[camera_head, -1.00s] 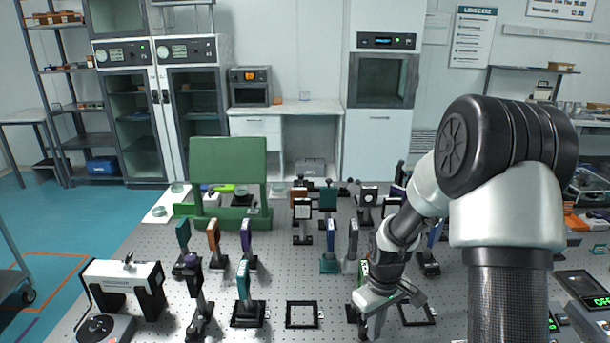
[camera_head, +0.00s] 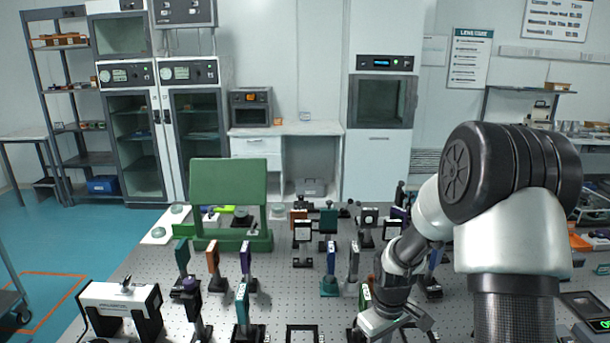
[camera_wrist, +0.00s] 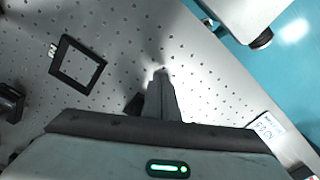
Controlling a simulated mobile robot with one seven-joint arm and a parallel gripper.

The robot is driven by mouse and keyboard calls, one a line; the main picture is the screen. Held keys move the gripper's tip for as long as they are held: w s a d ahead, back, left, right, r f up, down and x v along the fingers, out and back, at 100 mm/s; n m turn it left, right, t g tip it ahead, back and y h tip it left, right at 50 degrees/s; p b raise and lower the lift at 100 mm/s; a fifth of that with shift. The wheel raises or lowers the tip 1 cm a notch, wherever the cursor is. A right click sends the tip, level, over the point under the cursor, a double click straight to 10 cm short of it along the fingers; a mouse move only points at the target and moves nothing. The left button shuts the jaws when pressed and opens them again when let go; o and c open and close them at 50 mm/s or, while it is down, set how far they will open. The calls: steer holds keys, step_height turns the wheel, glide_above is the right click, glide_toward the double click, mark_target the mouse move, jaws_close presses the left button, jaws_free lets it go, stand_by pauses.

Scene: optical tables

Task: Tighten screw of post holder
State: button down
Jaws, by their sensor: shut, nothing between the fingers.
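My gripper (camera_wrist: 161,76) is shut and empty in the wrist view, its fingertips over the perforated tabletop. In the head view its body (camera_head: 392,318) is low at the right of centre, and its fingertips are cut off or hidden at the bottom edge. A post-mounted piece with a green edge (camera_head: 364,298) stands just left of it, partly covered. A dark thing (camera_wrist: 134,104) shows beside the fingers in the wrist view, mostly hidden. Several posts in holders stand on the table, including a teal one (camera_head: 242,304). The screw cannot be made out.
A black square frame (camera_head: 302,330) lies left of my gripper; a similar frame (camera_wrist: 77,65) shows in the wrist view. A dark mount (camera_wrist: 10,102) stands at that view's left edge. A green stand (camera_head: 228,176) is further back. The table edge borders blue floor.

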step_height(320, 180, up, 6)
steer(key=p, duration=0.4)
steer(key=shift+s+d, duration=0.1)
steer(key=shift+f+b, duration=0.2)
steer(key=shift+b, duration=0.15)
steer(key=f+b, duration=0.2)
steer(key=b, duration=0.1)
steer(key=a+f+b, duration=0.1)
steer(key=f+b, duration=0.3)
steer(key=b, duration=0.1)
steer(key=shift+s+a+b, duration=0.25)
steer(key=shift+s+b, duration=0.1)
steer(key=shift+w+r, duration=0.15)
steer(key=shift+w, duration=0.2)
stand_by(0.9)
steer(key=shift+s, duration=0.1)
